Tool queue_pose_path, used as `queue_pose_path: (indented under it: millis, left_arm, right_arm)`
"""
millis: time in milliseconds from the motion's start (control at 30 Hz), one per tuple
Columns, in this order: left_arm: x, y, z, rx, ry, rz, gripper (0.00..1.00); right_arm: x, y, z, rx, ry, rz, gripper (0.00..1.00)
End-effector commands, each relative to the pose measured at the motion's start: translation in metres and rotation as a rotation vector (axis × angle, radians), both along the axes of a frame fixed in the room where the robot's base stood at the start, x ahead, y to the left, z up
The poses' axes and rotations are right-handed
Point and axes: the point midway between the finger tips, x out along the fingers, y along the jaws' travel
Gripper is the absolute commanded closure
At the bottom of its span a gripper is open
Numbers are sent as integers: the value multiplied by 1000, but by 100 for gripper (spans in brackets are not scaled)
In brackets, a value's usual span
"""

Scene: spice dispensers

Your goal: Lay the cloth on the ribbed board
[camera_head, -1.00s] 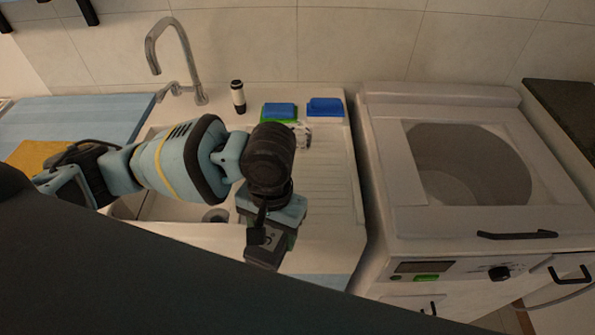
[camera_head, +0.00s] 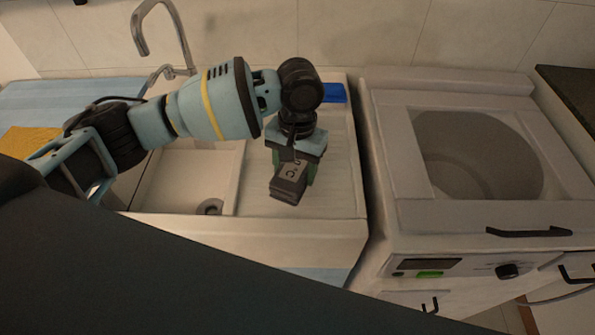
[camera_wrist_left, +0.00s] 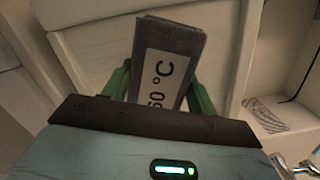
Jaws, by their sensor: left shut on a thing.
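The cloth (camera_head: 288,186) is a grey folded stack with a pale label. My left gripper (camera_head: 292,166) is shut on it and points down over the ribbed board (camera_head: 342,165), the white ribbed surface right of the sink. In the left wrist view the cloth (camera_wrist_left: 170,58) stands out between the green fingers (camera_wrist_left: 198,100), its label ending in "0 °C". The arm and cloth hide part of the board. I cannot tell how high the cloth is above it. My right gripper is not in view.
The sink (camera_head: 190,175) lies left of the board, with a tap (camera_head: 165,35) behind it. A blue item (camera_head: 334,93) is at the board's back, partly hidden by my arm. A white machine with a round opening (camera_head: 480,155) stands to the right. The board's right side is clear.

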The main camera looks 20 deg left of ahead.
Motion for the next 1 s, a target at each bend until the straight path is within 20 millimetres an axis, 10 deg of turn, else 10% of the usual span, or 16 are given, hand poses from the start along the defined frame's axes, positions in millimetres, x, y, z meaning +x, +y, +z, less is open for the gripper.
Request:
queue_pose_path:
  millis: [967, 1000]
  left_arm:
    - [11, 0, -37, 0, -4, 1, 67]
    - [11, 0, -37, 0, -4, 1, 38]
  right_arm:
    - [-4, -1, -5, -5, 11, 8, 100]
    - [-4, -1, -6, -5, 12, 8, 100]
